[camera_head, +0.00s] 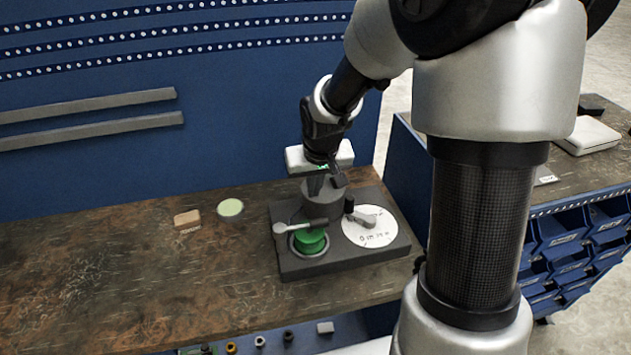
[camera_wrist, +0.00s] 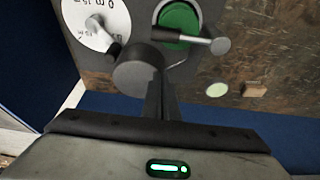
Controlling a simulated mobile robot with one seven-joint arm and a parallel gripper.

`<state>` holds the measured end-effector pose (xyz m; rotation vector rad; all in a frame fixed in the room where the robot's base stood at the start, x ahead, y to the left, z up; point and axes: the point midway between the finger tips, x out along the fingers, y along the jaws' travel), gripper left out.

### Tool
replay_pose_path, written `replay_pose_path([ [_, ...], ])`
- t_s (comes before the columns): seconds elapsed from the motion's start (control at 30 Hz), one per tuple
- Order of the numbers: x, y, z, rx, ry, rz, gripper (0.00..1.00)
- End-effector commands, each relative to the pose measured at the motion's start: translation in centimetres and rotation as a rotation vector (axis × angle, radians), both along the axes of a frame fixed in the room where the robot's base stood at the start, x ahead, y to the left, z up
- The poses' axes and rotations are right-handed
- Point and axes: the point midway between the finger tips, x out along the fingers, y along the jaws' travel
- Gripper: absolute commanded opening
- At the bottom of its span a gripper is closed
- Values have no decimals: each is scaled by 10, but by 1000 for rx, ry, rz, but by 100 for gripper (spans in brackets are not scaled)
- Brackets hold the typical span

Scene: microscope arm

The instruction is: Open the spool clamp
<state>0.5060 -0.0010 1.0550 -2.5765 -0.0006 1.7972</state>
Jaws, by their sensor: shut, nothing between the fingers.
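A dark grey device (camera_head: 345,258) stands on the workbench. On its left part a green spool (camera_head: 310,241) sits in a round seat; the spool also shows in the wrist view (camera_wrist: 177,20). The clamp lever (camera_head: 302,226), a grey bar with a round knob at its left end, lies across the spool. In the wrist view the lever (camera_wrist: 220,46) reaches from a dark hub to its pale knob. My gripper (camera_head: 317,190) is shut and empty, above and behind the lever, beside a dark cylinder (camera_wrist: 134,76). Whether its fingertips touch the cylinder cannot be told.
A white dial (camera_head: 374,238) with a small lever is on the device's right. A tan block (camera_head: 187,218) and a pale green disc (camera_head: 230,207) lie to the left. The bench's left side is clear. A blue wall (camera_head: 200,120) rises behind.

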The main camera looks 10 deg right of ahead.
Motion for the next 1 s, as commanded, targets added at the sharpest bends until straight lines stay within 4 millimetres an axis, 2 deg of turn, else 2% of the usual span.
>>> replay_pose_path([
  [0.03,3,1,-14,1,5,1,0],
  [0.2,12,1,-42,-1,3,2,0],
  [0.3,-6,0,-41,-1,1,0,0],
  [0.5,-23,0,-45,0,-1,0,0],
  [1.0,-26,0,-47,0,-2,-8,0],
])
